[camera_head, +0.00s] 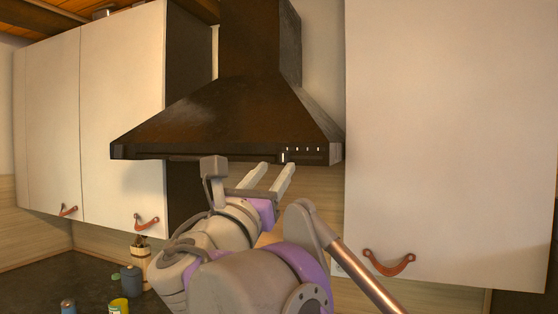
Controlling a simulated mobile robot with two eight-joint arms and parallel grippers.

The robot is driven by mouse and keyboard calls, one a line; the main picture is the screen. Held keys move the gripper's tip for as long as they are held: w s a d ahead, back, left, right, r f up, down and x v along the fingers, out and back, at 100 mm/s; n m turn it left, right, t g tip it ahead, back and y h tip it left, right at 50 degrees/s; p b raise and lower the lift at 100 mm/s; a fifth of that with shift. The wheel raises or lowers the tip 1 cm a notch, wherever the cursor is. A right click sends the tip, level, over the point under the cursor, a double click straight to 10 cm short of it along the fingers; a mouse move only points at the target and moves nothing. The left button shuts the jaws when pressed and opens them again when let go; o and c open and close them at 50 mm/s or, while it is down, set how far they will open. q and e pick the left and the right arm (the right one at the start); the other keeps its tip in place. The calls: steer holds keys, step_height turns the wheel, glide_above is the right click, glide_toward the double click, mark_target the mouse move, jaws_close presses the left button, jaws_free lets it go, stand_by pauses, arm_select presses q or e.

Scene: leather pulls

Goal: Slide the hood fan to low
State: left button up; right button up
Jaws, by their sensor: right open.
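The dark brown range hood (215,115) hangs between white cabinets in the head view. Its front edge carries a row of small white marks, with a small pale slider (284,156) below the leftmost of them. My right gripper (277,169) is just below that front edge, near the slider, with its two pale fingers pointing up toward it. The fingers are apart with nothing between them. I cannot tell whether a fingertip touches the hood. My left gripper is out of view.
White cabinets with leather pulls stand left (122,120) and right (450,130) of the hood. My right arm covers the lower middle.

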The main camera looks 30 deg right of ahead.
mark_target(283, 158)
steer(key=shift+x, duration=2.15)
jaws_close()
